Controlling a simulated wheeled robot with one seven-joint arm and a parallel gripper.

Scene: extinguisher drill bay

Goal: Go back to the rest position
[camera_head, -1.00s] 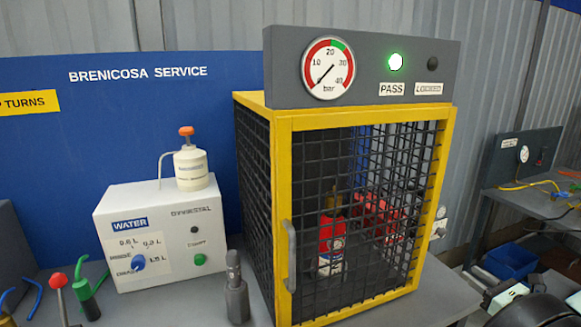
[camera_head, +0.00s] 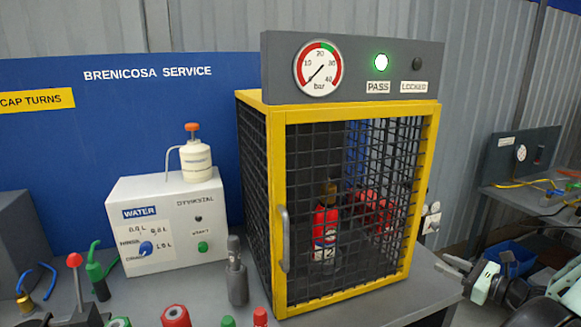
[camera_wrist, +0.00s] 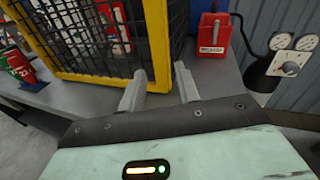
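My gripper (camera_wrist: 160,85) is open and empty in the wrist view, its two grey fingers apart. The yellow-framed mesh cage (camera_wrist: 75,73) is just ahead of the fingers; I cannot tell whether they touch it. In the head view the cage (camera_head: 274,200) stands on the bench with its door shut, and my pale green wrist is at the lower right, beside the cage. A red extinguisher (camera_head: 326,225) stands upright inside, behind the mesh. The PASS lamp (camera_head: 381,63) glows green and the LOCKED lamp (camera_head: 417,64) is dark. The gauge (camera_head: 319,69) needle points low left.
A white water unit (camera_head: 165,235) with a cream bottle (camera_head: 195,160) stands left of the cage. A grey cylinder (camera_head: 237,280) is by the door. A red box (camera_wrist: 208,35) and wall gauges (camera_wrist: 285,42) are near my gripper.

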